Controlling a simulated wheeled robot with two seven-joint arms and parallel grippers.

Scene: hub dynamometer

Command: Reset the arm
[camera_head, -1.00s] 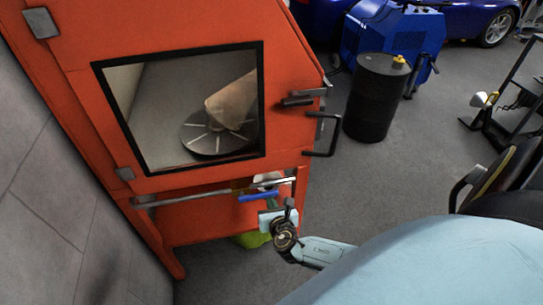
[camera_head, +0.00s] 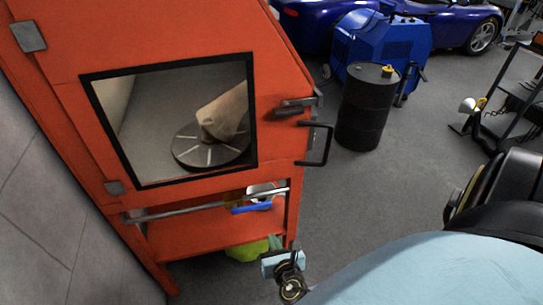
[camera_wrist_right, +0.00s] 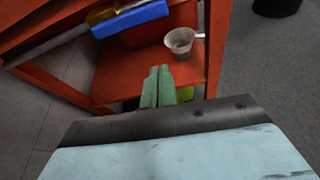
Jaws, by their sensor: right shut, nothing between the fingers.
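My right gripper (camera_head: 275,243) is low in the head view, in front of the lower right corner of the orange cabinet (camera_head: 215,236). In the right wrist view its two green fingers (camera_wrist_right: 158,78) are together, with nothing between them. They point toward the cabinet's lower shelf and appear apart from it, though the exact gap is unclear. My left gripper is in neither current view.
The cabinet has a window (camera_head: 172,120), a black door handle (camera_head: 318,146) and a front rail (camera_head: 185,209). A black drum (camera_head: 366,108) stands behind; grey floor between is clear.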

